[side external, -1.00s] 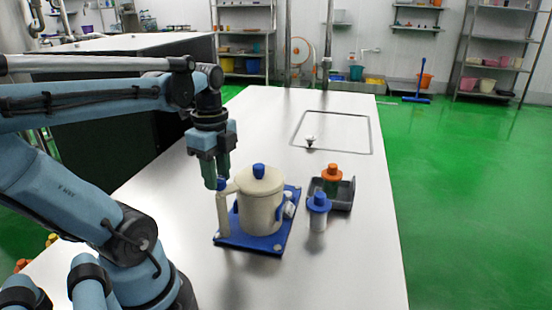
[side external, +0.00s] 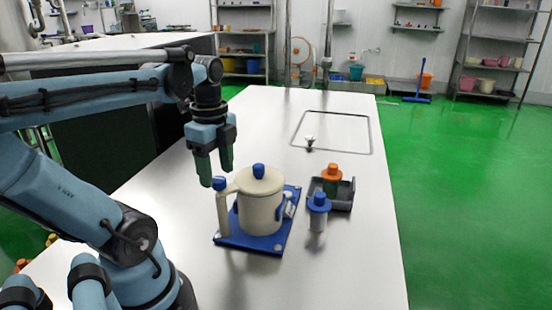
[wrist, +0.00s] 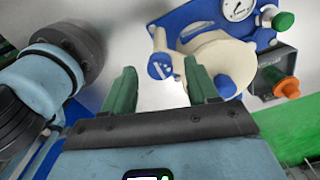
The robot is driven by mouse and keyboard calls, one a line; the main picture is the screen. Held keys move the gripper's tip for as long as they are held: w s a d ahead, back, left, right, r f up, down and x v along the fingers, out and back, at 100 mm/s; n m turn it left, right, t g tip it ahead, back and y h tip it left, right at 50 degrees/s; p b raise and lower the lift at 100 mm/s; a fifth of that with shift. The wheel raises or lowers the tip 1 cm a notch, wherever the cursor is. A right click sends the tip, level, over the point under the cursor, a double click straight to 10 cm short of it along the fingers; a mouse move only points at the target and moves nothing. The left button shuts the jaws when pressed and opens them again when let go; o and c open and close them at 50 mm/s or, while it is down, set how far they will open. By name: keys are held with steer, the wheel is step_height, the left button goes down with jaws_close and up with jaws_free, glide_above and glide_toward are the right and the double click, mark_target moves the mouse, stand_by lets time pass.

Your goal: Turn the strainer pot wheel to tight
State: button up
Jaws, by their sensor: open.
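The strainer pot (side external: 260,208) is a cream vessel with a blue lid knob (side external: 258,171). It stands upright on a blue base plate (side external: 240,240). A cream post (side external: 223,212) at its left carries the small blue wheel (side external: 219,183). The wheel (wrist: 160,66) also shows in the wrist view, between and beyond the green fingertips. My gripper (side external: 215,172) is open and empty, pointing down just above and behind the wheel. In the wrist view my gripper (wrist: 158,82) has its fingers spread, with no clear contact. Any tight marking is not readable.
A white gauge (wrist: 238,8) sits beside the pot. To the pot's right are a blue-capped container (side external: 318,212) and a dark tray (side external: 344,195) holding an orange-topped green item (side external: 331,180). The white table (side external: 255,120) is clear behind the pot.

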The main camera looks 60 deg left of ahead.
mark_target(218, 178)
step_height(218, 178, up, 11)
stand_by(0.4)
steer(key=shift+f, duration=0.15)
